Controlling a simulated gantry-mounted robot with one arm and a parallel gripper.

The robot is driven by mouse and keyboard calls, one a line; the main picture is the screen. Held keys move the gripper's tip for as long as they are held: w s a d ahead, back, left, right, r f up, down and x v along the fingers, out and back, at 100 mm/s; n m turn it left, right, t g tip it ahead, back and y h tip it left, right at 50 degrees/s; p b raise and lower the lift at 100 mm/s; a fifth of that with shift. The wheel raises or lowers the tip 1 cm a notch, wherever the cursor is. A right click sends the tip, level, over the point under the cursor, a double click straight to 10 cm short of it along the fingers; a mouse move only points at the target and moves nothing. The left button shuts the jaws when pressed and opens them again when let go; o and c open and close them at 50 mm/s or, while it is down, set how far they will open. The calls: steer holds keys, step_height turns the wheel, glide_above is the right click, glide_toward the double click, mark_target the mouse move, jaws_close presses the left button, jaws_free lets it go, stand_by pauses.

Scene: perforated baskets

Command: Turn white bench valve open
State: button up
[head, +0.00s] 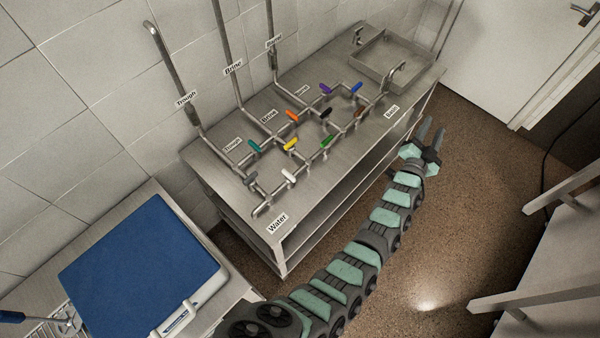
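The white bench valve (289,176) is a small white lever on the front pipe run of the steel bench (315,185), near the end with the "Water" label (278,223). Its lever appears to lie across the pipe rather than along it. My gripper (432,124) is off the right side of the bench, over the floor, well apart from the white valve. Its two fingers point up in the picture with a gap between them, and nothing shows between them.
Several other coloured valves crowd the pipes, including grey (250,177), yellow (291,144) and green (327,140) levers. Upright pipes (172,75) rise at the back. A sink (385,60) is at the far end. A blue-topped unit (140,265) stands lower left. Floor (450,210) is open at right.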

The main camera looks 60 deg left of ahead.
steer(key=w+a+f+m+g+h, duration=0.2)
steer(key=w+a+m+h, duration=0.15)
steer(key=a, duration=0.45)
steer(key=m+g+h+b, duration=0.2)
steer(key=m+g+h, duration=0.5)
steer(key=m+g, duration=0.6)
glide_toward(289, 174)
steer(key=shift+n+g+y, duration=0.25)
steer(key=shift+n+g, duration=0.3)
steer(key=shift+g, duration=0.05)
steer(key=f, duration=0.5)
steer(key=w+f, duration=0.1)
steer(key=f, duration=0.1)
steer(key=shift+w+d+f, duration=0.1)
steer(key=shift+d+f, duration=0.1)
steer(key=shift+f, duration=0.6)
jaws_close()
